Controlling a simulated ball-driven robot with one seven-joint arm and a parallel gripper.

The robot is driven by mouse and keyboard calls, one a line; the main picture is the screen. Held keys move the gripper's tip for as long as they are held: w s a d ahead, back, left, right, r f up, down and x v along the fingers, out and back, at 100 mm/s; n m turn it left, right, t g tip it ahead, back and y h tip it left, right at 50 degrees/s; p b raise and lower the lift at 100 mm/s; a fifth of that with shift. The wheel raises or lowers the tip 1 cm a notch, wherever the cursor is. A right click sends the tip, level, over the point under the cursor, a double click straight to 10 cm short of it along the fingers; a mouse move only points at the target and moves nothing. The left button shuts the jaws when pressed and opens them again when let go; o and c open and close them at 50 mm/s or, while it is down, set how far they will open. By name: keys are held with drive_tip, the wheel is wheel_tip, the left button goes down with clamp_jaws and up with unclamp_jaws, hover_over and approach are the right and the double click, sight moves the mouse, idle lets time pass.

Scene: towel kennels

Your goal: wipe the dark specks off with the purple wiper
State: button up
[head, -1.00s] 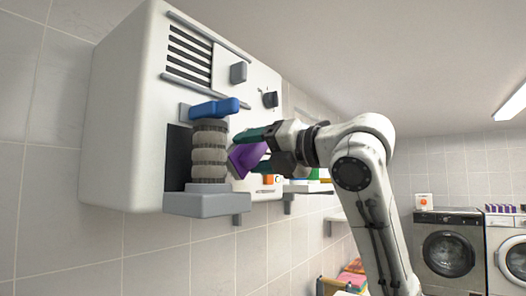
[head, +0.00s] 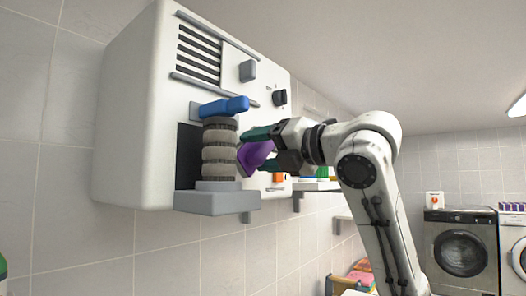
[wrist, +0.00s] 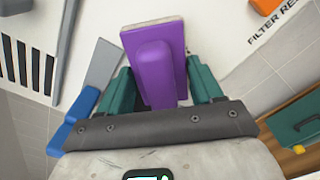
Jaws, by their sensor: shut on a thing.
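The purple wiper (head: 259,153) is held in front of the white wall-mounted machine (head: 130,120), just right of the stacked ribbed grey column. It also shows in the wrist view (wrist: 154,70), with its flat pad pointing away from me toward the white panel. My gripper (head: 264,147) is shut on the wiper, its two teal fingers on either side of the block; they also show in the wrist view (wrist: 160,88). I cannot tell whether the pad touches the panel. I cannot make out the dark specks for sure in either view.
The ribbed column (head: 220,150) with a blue handle (head: 224,106) stands close left of the wiper on a grey ledge (head: 215,202). Knobs (head: 280,97) stick out above right. A shelf (head: 318,186) with small items is at right. Washing machines (head: 459,250) stand far right.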

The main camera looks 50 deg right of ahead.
sight(255, 167)
drive_tip(key=shift+w, duration=0.75)
drive_tip(key=shift+s+f+b, duration=0.1)
drive_tip(key=shift+f+b, duration=1.05)
drive_tip(key=shift+f, duration=0.45)
drive_tip(key=shift+f+b, duration=1.1)
drive_tip(key=shift+f, duration=0.35)
drive_tip(key=shift+w+r+p, duration=0.15)
drive_tip(key=shift+r+p, duration=1.05)
drive_tip(key=shift+r, duration=0.35)
drive_tip(key=shift+w+r+p, duration=0.1)
drive_tip(key=shift+r+p, duration=1.05)
drive_tip(key=shift+r, duration=0.35)
drive_tip(key=shift+c, duration=0.4)
drive_tip(key=shift+s+f+b, duration=0.1)
drive_tip(key=shift+f+b, duration=1.2)
drive_tip(key=shift+f, duration=0.3)
drive_tip(key=shift+f+b, duration=1.1)
drive_tip(key=shift+f, duration=0.35)
drive_tip(key=shift+r+p, duration=2.4)
drive_tip(key=shift+r, duration=0.7)
drive_tip(key=shift+f+b, duration=2.35)
drive_tip(key=shift+f, duration=0.75)
